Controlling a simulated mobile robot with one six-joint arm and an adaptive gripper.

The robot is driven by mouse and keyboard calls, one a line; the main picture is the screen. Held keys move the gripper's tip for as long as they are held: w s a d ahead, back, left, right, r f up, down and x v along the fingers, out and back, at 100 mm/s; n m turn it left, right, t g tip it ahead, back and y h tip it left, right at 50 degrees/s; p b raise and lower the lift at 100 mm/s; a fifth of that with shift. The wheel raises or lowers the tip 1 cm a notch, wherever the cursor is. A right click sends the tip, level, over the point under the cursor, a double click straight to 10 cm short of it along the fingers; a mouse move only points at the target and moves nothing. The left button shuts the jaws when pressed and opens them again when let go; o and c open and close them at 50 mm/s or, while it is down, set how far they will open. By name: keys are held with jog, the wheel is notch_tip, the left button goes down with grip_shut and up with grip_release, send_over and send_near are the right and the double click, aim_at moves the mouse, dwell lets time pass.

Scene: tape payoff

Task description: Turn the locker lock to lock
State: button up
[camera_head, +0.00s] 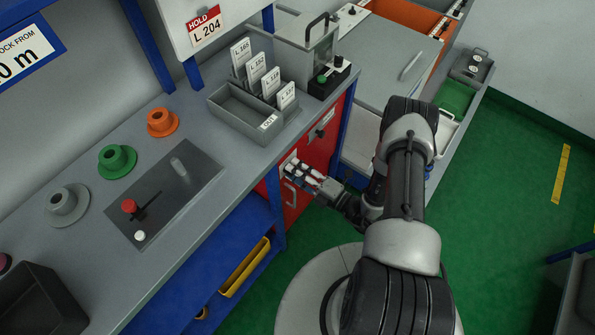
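The red locker (312,147) is set under the grey counter, its front facing my arm. A handle (290,194) shows on its lower left part. Another dark fitting with a small light plate (322,130) is on its upper right part. My gripper (297,170) is at the locker front, just above the handle, with its fingers pointing left toward a light plate on the door. The fingers cover whatever lock is there, so its position is hidden. I cannot tell whether the fingers touch it or how far they are closed.
The counter holds a grey card bin (236,117), a black control box (330,78), and green (117,160), orange (162,122) and grey (67,203) spools. A blue post stands right of the locker. Green floor (500,220) lies open to the right.

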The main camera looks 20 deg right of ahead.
jog(key=v, duration=1.2)
dwell(0.5)
jog(key=s+a+r+n+g, duration=0.1)
jog(key=a+r+n+g, duration=0.2)
jog(key=r+n+g, duration=0.35)
jog(key=s+a+r+n+g+y, duration=0.1)
jog(key=a+r+n+g, duration=0.2)
jog(key=r+n, duration=0.6)
jog(key=s+a+r+n+g, duration=0.1)
jog(key=a+r+n+g, duration=0.2)
jog(key=r+n+g, duration=0.5)
jog(key=s+r+n+t+h, duration=0.4)
jog(key=r+n, duration=0.3)
jog(key=n, duration=0.4)
jog(key=s+d+r+n+t+h, duration=0.1)
jog(key=s+r+n+t+h, duration=0.2)
jog(key=n, duration=0.9)
notch_tip(320, 180, up, 4)
jog(key=s+h, duration=0.2)
jog(key=h, duration=0.2)
jog(key=shift+s+d+r+t+h, duration=0.15)
jog(key=shift+s+d+t+h, duration=0.1)
jog(key=shift+d+t+h, duration=0.1)
